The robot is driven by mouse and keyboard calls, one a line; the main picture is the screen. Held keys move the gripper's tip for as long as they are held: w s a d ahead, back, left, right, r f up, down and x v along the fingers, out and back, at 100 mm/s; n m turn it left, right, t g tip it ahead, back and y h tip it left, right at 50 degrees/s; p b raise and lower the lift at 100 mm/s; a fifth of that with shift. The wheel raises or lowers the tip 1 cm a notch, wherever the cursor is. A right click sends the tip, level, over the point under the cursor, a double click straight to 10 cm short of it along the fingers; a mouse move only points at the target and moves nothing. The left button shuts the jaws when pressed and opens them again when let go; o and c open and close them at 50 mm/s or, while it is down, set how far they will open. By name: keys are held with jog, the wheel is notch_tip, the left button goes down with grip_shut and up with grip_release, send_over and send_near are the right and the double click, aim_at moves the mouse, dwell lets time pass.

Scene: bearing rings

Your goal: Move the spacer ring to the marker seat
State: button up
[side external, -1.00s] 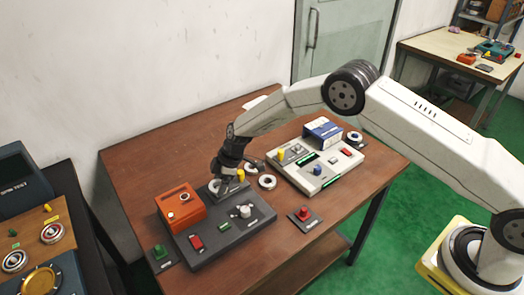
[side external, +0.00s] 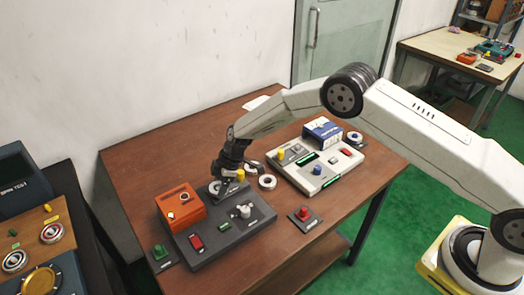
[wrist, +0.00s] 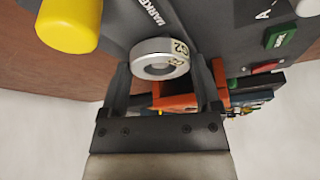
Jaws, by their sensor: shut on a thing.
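A silver ring with a pale label reading what looks like G2 (wrist: 160,58) sits between the two fingers of my gripper (wrist: 162,78) in the wrist view. I take it to be the spacer ring. My gripper is shut on it. The ring is over the marker area of the dark panel (wrist: 120,18), beside the printed word MARKER. In the side view, my gripper (side external: 220,186) points down at the back part of this dark panel (side external: 232,228), next to the orange box. The fingers mostly hide the ring there. I cannot tell whether the ring touches the seat.
The orange box (side external: 180,203) stands close to the left of my gripper, and a yellow knob (side external: 240,175) close to its right. Another white ring (side external: 267,181) lies on the table. A light panel (side external: 317,170) stands further right. The table's back left is clear.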

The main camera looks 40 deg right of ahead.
dwell(0.3)
jog(key=o, duration=1.3)
jog(key=shift+c, duration=0.2)
jog(key=shift+r, duration=3.75)
